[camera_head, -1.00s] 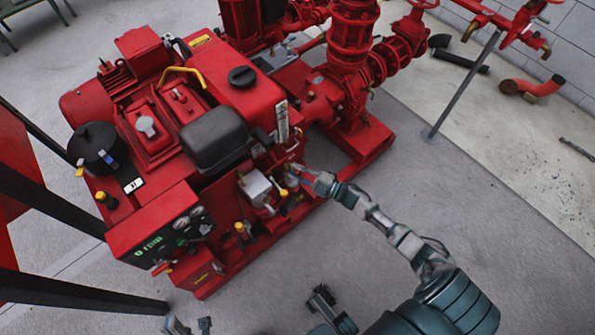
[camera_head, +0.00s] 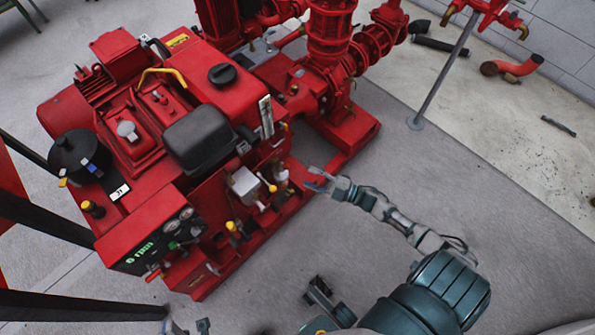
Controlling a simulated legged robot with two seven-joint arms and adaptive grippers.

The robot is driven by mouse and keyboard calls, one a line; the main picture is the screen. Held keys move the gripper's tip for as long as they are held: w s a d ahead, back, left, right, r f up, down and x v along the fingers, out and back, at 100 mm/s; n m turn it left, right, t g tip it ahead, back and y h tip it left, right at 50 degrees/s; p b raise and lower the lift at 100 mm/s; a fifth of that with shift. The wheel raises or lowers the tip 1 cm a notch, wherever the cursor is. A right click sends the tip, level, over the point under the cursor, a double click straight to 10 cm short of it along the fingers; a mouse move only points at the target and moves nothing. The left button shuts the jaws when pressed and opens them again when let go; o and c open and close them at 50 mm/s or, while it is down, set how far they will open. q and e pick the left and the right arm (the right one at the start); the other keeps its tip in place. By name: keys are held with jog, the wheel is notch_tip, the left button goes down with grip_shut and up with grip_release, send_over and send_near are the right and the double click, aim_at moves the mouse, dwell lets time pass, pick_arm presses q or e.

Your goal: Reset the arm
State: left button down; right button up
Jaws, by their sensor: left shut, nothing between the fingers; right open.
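My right arm comes in from the lower right. Its gripper (camera_head: 318,181) is open and empty, with its fingers apart, over the floor just right of the red pumpset (camera_head: 150,190). A gap shows between it and the engine's valves and fittings (camera_head: 262,188). My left gripper (camera_head: 190,327) shows only in part at the bottom edge, in front of the pumpset; it is shut with nothing seen in it. Most of the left arm is out of view.
A control panel (camera_head: 165,245) with gauges and a green display faces the front. Red pipes (camera_head: 330,60) and a grey post (camera_head: 440,85) stand behind. Dark bars (camera_head: 50,218) cross the left side. Grey floor (camera_head: 470,180) is clear to the right.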

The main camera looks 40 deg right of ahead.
jog(key=shift+v, duration=1.1)
